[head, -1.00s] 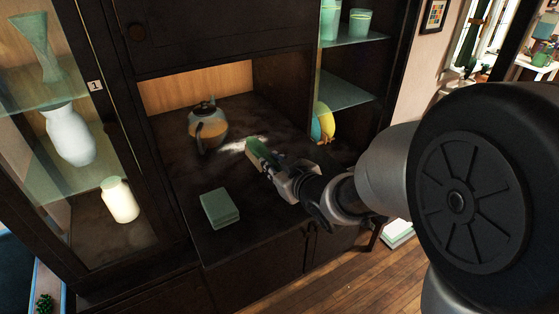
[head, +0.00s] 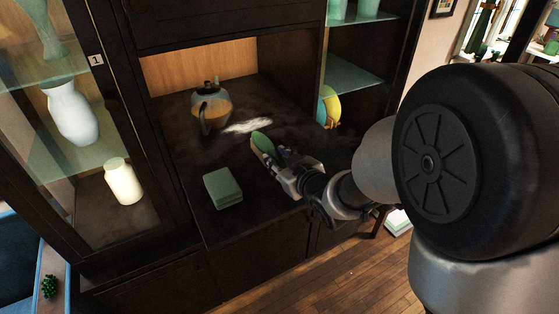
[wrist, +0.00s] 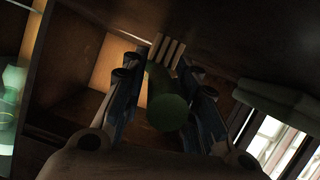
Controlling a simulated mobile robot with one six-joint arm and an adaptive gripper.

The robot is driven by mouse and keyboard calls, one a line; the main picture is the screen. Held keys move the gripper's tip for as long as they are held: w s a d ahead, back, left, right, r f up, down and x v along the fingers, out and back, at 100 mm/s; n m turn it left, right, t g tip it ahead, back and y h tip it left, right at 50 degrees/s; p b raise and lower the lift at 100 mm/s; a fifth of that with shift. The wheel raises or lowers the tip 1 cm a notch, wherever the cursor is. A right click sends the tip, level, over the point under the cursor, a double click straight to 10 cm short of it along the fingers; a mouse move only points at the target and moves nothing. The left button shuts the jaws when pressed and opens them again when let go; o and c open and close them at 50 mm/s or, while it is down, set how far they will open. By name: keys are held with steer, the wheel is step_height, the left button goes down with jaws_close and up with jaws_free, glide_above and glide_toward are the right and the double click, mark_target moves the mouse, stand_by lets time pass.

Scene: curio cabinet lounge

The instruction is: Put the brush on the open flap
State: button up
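The brush (head: 262,143) is green and sits at the tip of my gripper (head: 278,160) in the head view. In the wrist view the round green brush (wrist: 167,105) lies between the two fingers of my gripper (wrist: 165,85), which look closed on its sides. Pale tan strips show just beyond it. The open flap (head: 190,165) is the dark level surface at the front of the cabinet. The brush is over its right part; whether it touches the surface I cannot tell.
A grey and amber teapot (head: 209,108) stands farther back. A green box (head: 222,188) lies near the flap's front edge, left of my gripper. A yellow and teal round item (head: 329,106) stands at right. Bare flap lies between box and teapot.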

steer(key=shift+o, duration=0.9)
